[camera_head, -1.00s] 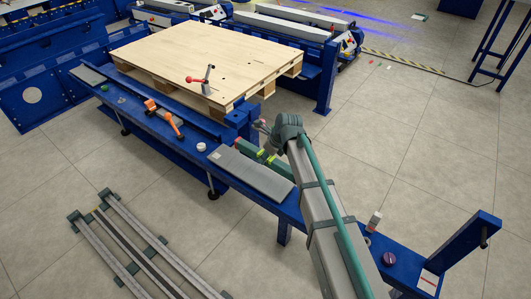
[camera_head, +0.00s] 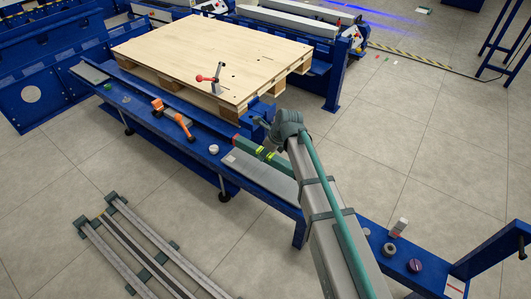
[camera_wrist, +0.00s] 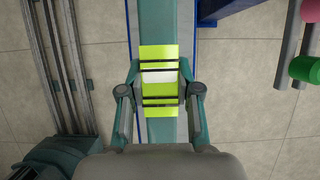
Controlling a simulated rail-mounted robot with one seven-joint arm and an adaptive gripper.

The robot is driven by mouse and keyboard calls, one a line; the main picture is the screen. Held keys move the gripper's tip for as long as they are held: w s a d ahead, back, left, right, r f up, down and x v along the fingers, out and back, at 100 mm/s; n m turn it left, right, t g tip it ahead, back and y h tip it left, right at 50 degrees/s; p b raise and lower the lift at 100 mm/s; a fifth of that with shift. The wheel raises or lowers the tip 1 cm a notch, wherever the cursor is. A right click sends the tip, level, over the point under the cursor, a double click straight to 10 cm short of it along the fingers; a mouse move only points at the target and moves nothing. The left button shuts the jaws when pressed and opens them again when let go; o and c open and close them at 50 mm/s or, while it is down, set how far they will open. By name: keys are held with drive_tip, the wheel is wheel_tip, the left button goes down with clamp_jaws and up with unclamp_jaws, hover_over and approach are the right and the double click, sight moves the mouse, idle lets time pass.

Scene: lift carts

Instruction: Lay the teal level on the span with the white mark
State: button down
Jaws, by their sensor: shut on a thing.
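The teal level (camera_head: 249,146) is a long bar with a red end and yellow-green bands at its middle. My gripper (camera_head: 266,152) is shut on it at those bands. In the wrist view, the fingers of my gripper (camera_wrist: 160,95) stand on either side of the bands, and the level (camera_wrist: 168,25) runs up and down the picture. The level is over the blue bench, along the back side of a grey flat plate (camera_head: 262,174). A small white mark shows at that plate's left end. I cannot tell the gap between level and plate.
An orange clamp (camera_head: 179,121), a white round piece (camera_head: 213,149) and a purple knob (camera_head: 415,265) are on the blue bench (camera_head: 203,150). A wooden pallet (camera_head: 210,55) with a red-handled toggle clamp (camera_head: 214,80) stands behind. Grey rails (camera_head: 130,250) lie at lower left.

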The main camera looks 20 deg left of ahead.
sight(275, 157)
drive_tip(key=shift+r+p, duration=0.2)
drive_tip(key=shift+p, duration=0.4)
drive_tip(key=shift+f+b, duration=0.75)
drive_tip(key=shift+f, duration=3.35)
drive_tip(key=shift+f, duration=0.6)
drive_tip(key=c, duration=0.7)
unclamp_jaws()
drive_tip(key=v, duration=1.2)
